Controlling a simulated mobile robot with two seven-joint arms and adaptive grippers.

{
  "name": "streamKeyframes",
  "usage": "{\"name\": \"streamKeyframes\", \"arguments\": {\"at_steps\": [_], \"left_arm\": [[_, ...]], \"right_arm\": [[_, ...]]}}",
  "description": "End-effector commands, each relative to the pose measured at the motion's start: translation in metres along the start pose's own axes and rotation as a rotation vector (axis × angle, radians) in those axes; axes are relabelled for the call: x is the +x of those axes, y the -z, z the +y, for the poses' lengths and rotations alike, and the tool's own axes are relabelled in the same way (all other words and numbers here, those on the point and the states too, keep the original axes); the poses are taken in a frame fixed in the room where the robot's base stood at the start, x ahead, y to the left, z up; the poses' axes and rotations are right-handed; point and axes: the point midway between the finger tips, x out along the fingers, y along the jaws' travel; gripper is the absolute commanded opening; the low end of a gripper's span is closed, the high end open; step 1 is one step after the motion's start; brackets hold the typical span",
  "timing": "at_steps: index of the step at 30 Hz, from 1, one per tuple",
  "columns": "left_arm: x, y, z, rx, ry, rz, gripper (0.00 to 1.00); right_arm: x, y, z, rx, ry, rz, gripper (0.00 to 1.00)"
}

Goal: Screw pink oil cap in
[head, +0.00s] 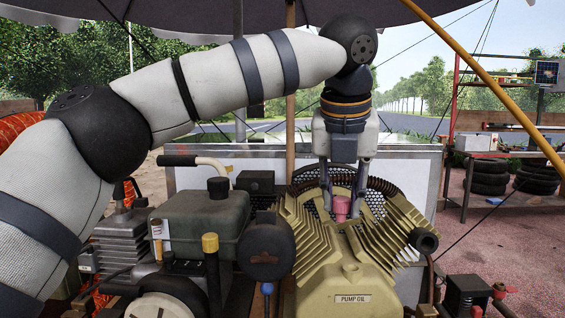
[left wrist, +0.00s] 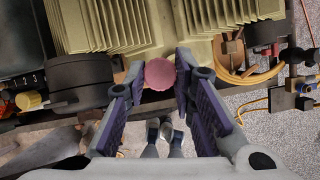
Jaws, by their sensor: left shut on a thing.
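The pink oil cap (head: 341,207) is at the top of the tan pump (head: 340,295), between its two finned cylinders, above the "PUMP OIL" label. My left gripper (head: 342,205) reaches down from above, with one finger on each side of the cap, and is shut on it. In the left wrist view the round cap (left wrist: 160,74) lies between the fingertips of my left gripper (left wrist: 159,78). The joint under the cap is hidden, so I cannot tell how deep it sits. My right gripper is not in view.
A dark green engine tank (head: 200,222) with a black cap stands left of the pump. A yellow-capped tube (head: 210,243) and a round black housing (head: 266,250) are close by. A yellow-orange pole (head: 490,85) slants across the right. A shelf with tyres (head: 488,176) stands farther back.

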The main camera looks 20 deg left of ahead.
Motion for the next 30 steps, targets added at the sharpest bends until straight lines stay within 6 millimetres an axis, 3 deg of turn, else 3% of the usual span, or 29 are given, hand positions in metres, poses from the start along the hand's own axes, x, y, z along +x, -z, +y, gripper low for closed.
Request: {"name": "streamKeyframes", "arguments": {"at_steps": [3, 6, 15, 20, 30], "left_arm": [[0.015, 0.002, -0.018, 0.01, 0.006, 0.0, 0.13], [0.018, 0.002, -0.023, 0.013, 0.007, -0.002, 0.13], [0.018, 0.002, -0.024, 0.013, 0.008, -0.004, 0.13], [0.011, 0.002, -0.023, 0.013, 0.008, -0.012, 0.13], [0.055, 0.018, -0.023, 0.013, 0.006, -0.005, 0.13]], "right_arm": [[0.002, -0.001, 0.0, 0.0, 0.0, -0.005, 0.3], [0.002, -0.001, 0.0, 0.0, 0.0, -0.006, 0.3], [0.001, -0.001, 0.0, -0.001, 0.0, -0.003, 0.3], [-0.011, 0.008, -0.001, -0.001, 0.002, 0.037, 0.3], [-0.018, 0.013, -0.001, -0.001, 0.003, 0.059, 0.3]]}}
